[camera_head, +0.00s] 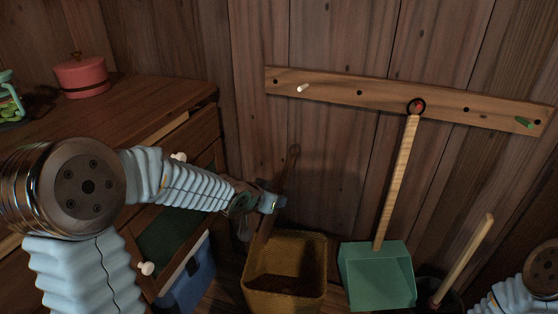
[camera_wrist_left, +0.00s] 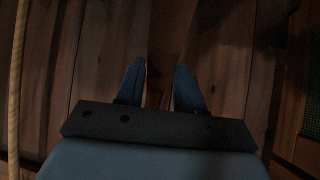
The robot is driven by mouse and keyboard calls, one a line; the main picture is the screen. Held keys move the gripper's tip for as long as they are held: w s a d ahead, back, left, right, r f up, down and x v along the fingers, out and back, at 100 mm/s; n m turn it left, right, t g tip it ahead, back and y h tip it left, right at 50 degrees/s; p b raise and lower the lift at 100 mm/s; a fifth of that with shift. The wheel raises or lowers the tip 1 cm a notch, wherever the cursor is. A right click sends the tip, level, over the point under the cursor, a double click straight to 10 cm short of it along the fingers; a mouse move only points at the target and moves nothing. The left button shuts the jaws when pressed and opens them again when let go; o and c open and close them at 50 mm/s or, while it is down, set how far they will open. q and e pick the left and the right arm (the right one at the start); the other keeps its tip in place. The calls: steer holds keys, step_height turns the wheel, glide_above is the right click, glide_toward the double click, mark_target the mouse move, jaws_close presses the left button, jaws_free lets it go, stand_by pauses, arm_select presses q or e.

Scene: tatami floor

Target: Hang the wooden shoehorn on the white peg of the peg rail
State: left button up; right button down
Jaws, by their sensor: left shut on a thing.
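The wooden peg rail (camera_head: 340,89) is fixed across the plank wall. Its white peg (camera_head: 302,88) is near the left end and is bare. My left gripper (camera_head: 275,203) is below and left of that peg, shut on the dark wooden shoehorn (camera_head: 288,172). The shoehorn stands steeply, leaning slightly right, with a loop at its top, below the rail and apart from the peg. Its lower part is partly hidden by the gripper. In the left wrist view, a dim brown strip of the shoehorn (camera_wrist_left: 170,40) runs between the fingers. My right gripper is out of view.
A green peg (camera_head: 524,122) is at far right. A wicker basket (camera_head: 287,240) stands below my left gripper. A wooden cabinet (camera_head: 150,100) with open drawers is at left.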

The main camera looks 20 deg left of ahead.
arm_select(q)
steer(key=shift+r+t, duration=0.5)
steer(key=shift+r, duration=0.2)
steer(key=s+d+r+m+t+h+p, duration=0.1)
steer(key=s+r+m+t+h, duration=0.1)
steer(key=r+h, duration=0.35)
steer(key=s+d+r+m+t+h+p, duration=0.1)
steer(key=s+d+r+t+h+p, duration=0.1)
steer(key=r, duration=0.6)
steer(key=shift+m, duration=0.3)
steer(key=shift+w+d+f, duration=0.1)
steer(key=shift+w+f, duration=0.2)
steer(key=shift+w, duration=1.65)
steer(key=shift+w+f, duration=0.35)
steer(key=shift+w, duration=1.55)
steer(key=shift+w+d+f, duration=0.1)
steer(key=shift+w+f, duration=0.2)
steer(key=shift+w, duration=1.65)
steer(key=o, duration=1.1)
